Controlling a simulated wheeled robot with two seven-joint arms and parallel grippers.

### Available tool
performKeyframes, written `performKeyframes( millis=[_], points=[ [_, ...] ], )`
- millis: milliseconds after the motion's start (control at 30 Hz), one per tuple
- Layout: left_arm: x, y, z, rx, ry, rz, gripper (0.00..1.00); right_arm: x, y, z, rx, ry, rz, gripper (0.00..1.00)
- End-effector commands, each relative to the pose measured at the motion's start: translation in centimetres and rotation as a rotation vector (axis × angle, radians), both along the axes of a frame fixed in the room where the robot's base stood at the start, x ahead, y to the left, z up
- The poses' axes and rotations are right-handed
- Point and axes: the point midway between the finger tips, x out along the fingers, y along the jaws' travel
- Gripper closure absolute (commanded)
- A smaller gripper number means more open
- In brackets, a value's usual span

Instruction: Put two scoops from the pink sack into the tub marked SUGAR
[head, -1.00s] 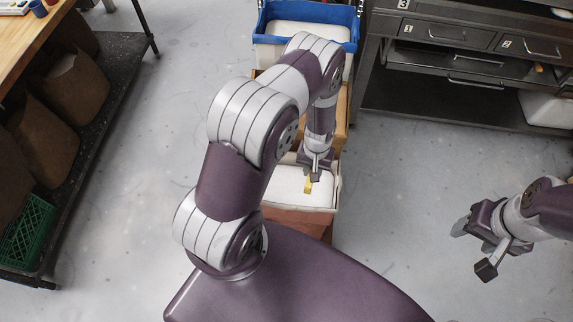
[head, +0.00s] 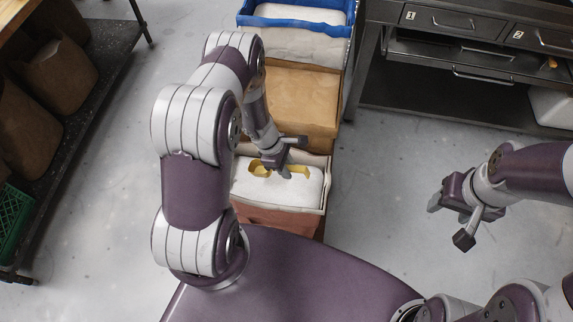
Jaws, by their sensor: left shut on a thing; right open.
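The nearest sack, pinkish red-brown (head: 268,216) with a pale rolled rim, stands open in front of my base and is full of white powder (head: 300,194). My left gripper (head: 287,162) is over this sack, shut on a yellow scoop (head: 260,169). The scoop's bowl is left of the fingers and its handle end is to the right. I cannot tell whether the scoop touches the powder or how much it holds. My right gripper (head: 449,222) is open and empty above the floor at the right. No tub with a readable SUGAR mark is in view.
Behind the pink sack stand a tan sack (head: 290,85) and a blue-rimmed sack (head: 258,22) of white powder. A dark metal bench with numbered drawers (head: 455,27) is at the back right, with a white tub (head: 552,108) under it. A shelf with brown sacks (head: 55,72) is at the left.

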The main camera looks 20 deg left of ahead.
Motion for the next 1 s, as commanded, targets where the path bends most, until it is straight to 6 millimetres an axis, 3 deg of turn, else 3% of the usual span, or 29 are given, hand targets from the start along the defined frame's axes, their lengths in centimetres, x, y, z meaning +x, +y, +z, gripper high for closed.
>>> performKeyframes(
  millis=[33,500,667,1000],
  points=[
    [0.0,0.0,-1.6,0.000,0.000,0.000,1.00,0.0,0.0,-1.5,0.000,0.000,0.000,0.43],
    [0.0,0.0,-9.2,0.000,0.000,-0.001,1.00,0.0,0.0,-8.6,0.000,0.000,0.000,0.43],
    [0.1,0.0,-10.2,0.000,-0.002,-0.001,1.00,0.0,0.0,-9.4,0.000,0.000,0.000,0.43],
    [0.1,0.0,-10.0,0.000,-0.001,-0.002,1.00,0.0,0.0,-9.3,0.000,0.000,0.000,0.43]
  ],
)
